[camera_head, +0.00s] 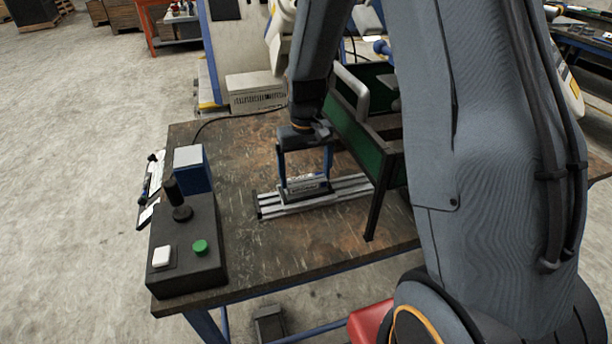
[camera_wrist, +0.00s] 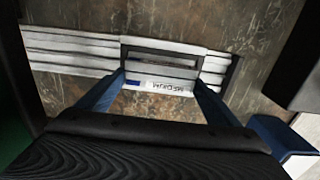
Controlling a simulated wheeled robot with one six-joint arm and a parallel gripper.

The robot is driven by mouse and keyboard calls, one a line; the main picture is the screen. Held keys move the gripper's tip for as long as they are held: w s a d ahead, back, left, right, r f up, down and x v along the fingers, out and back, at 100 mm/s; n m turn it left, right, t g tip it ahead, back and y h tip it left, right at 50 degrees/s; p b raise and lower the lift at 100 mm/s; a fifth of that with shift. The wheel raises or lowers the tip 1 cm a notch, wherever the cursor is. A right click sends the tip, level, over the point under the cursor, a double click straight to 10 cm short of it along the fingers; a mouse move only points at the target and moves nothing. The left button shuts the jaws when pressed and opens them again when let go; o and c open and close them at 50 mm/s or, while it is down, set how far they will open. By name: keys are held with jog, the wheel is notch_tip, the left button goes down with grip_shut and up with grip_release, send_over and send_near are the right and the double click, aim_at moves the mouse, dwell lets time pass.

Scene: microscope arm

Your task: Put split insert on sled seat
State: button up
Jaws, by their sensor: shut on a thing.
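My gripper (camera_head: 305,180) points down over the table, its two blue fingers shut on the split insert (camera_head: 308,183), a small pale labelled piece. In the wrist view the insert (camera_wrist: 158,86) lies between the fingertips (camera_wrist: 160,80), its printed label facing the camera. The sled (camera_wrist: 192,49), a grey frame with dark sides, is on the silver slotted rail (camera_head: 345,189), right at the insert. The insert overlaps the near side of the sled's opening in the wrist view. I cannot tell whether it touches the seat; the fingers and insert hide part of the sled.
A green-panelled stand (camera_head: 362,135) with dark legs rises close to the right of my gripper. A black control box (camera_head: 187,245) with a joystick and buttons and a blue box (camera_head: 193,168) stand at the left. The worn tabletop (camera_head: 300,245) in front of the rail is clear.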

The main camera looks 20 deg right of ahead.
aim_at(306, 179)
jog(key=shift+f, duration=0.65)
jog(key=shift+f, duration=0.1)
jog(key=o, duration=1.6)
jog(key=shift+f, duration=0.1)
jog(key=shift+o, duration=0.2)
notch_tip(306, 179, up, 12)
jog(key=b, duration=0.2)
jog(key=s+f, duration=0.2)
jog(key=s, duration=0.6)
jog(key=s+f, duration=0.2)
jog(key=s, duration=0.7)
jog(key=shift+s+f+t, duration=0.15)
jog(key=shift+f+t, duration=0.1)
jog(key=shift+t, duration=0.15)
